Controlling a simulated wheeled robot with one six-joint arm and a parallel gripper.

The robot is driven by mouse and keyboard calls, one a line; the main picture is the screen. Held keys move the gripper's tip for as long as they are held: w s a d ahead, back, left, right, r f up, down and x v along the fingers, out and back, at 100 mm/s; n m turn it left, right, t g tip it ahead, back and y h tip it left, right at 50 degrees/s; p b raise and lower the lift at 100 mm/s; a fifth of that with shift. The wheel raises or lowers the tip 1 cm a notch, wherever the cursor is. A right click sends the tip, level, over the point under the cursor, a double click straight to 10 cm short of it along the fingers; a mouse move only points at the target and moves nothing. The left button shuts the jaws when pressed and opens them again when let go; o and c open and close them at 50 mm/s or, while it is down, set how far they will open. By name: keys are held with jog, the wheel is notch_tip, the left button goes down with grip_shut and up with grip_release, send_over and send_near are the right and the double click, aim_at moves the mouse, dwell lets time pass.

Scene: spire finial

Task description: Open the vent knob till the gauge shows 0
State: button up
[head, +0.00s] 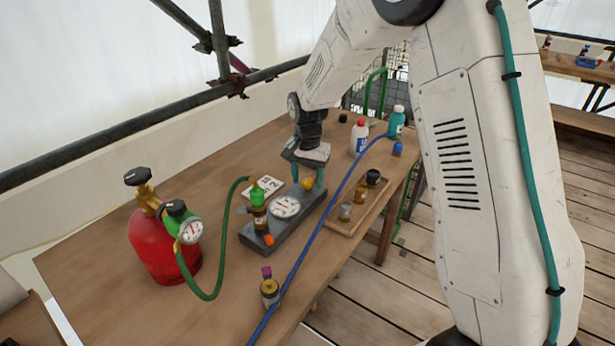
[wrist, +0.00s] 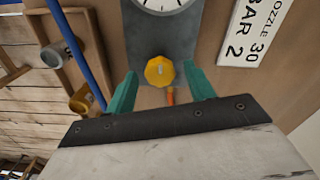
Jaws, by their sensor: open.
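The yellow vent knob (head: 307,184) sits on the far end of a grey block (head: 264,235) on the table. It also shows in the wrist view (wrist: 160,71), faceted and seen from above. A round white gauge (head: 285,207) lies on the block beside the knob. Only its lower part (wrist: 163,4) shows in the wrist view, and its reading is too small to tell in the head view. My gripper (head: 307,177) points down over the knob. Its teal fingers are open, one on each side, with visible gaps to the knob in the wrist view (wrist: 160,78).
A red cylinder (head: 160,248) with a regulator gauge (head: 190,231) stands left, its green hose running to the block's fitting. A blue hose (head: 326,222) crosses beside the block. A wooden tray (head: 345,229) with small parts, a number plate (head: 266,188) and bottles (head: 359,140) are nearby.

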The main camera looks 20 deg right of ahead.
jog(key=c, duration=1)
jog(key=shift+o, duration=0.2)
jog(key=shift+n, duration=0.4)
jog(key=n, duration=0.5)
jog(key=shift+n, duration=0.3)
jog(key=n, duration=0.5)
jog(key=shift+n, duration=0.3)
jog(key=o, duration=1)
jog(key=shift+c, duration=0.2)
